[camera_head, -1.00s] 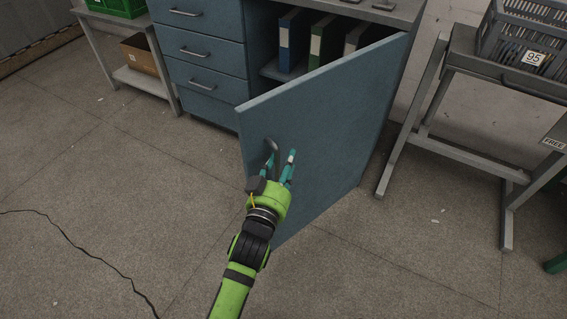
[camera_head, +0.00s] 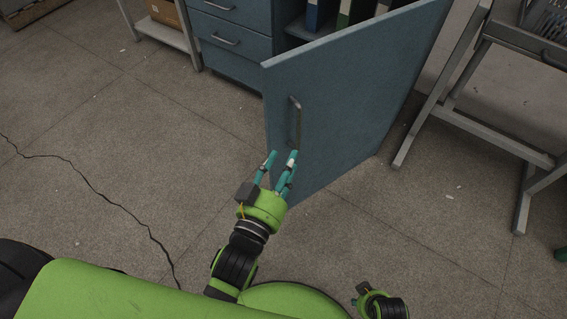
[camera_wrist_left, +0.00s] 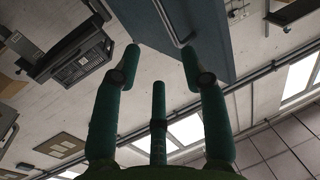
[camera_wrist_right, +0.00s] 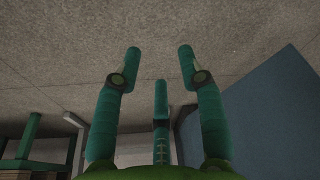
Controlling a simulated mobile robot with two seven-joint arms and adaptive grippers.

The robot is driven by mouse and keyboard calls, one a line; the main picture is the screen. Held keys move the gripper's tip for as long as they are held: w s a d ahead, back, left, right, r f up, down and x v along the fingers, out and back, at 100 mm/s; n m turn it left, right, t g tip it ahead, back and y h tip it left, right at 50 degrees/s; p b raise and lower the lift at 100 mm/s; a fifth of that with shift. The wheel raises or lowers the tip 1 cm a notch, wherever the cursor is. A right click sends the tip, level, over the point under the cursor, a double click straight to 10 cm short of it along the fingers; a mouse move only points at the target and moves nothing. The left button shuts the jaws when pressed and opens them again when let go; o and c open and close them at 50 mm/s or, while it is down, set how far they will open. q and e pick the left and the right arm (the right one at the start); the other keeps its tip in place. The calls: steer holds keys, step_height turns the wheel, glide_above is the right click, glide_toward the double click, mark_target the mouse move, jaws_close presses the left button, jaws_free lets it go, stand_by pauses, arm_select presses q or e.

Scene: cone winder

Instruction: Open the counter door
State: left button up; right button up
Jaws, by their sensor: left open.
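The blue counter door (camera_head: 350,100) stands swung wide open from the blue counter (camera_head: 234,62), showing the shelf inside. Its grey bar handle (camera_head: 296,122) is upright near the door's free edge. My left gripper (camera_head: 279,158) is open and empty, just below and in front of the handle. In the left wrist view the handle (camera_wrist_left: 170,22) lies beyond the spread fingertips (camera_wrist_left: 160,62), with nothing between them. My right gripper is open and empty in the right wrist view (camera_wrist_right: 159,58); a blue panel (camera_wrist_right: 275,110), likely the door, is to its right.
Binders (camera_head: 320,14) stand inside the counter. A grey metal stand (camera_head: 455,110) with a crate (camera_head: 545,18) is at the right. A low bench (camera_head: 160,30) with a cardboard box (camera_head: 164,11) is at the back left. The cracked floor at left is clear.

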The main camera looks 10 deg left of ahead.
arm_select(q)
steer(key=shift+a+f, duration=0.1)
steer(key=shift+f, duration=0.05)
jaws_close()
steer(key=w+a+f+n+g+h+b, duration=0.15)
steer(key=a+f+n, duration=0.25)
steer(key=a+n, duration=0.5)
steer(key=w+a+r+n+h+b, duration=0.2)
steer(key=w+a+r+n+h, duration=0.1)
steer(key=w+a+r+n, duration=0.25)
arm_select(e)
step_height(320, 180, up, 8)
steer(key=w, duration=0.3)
arm_select(q)
steer(key=w+d+p, duration=0.4)
steer(key=d+p, duration=0.1)
steer(key=shift+w+d+f+n, duration=0.2)
steer(key=shift+w+f+n, duration=0.05)
steer(key=shift+f+n, duration=0.15)
arm_select(e)
step_height(320, 180, down, 9)
steer(key=s, duration=0.2)
steer(key=shift+t, duration=0.3)
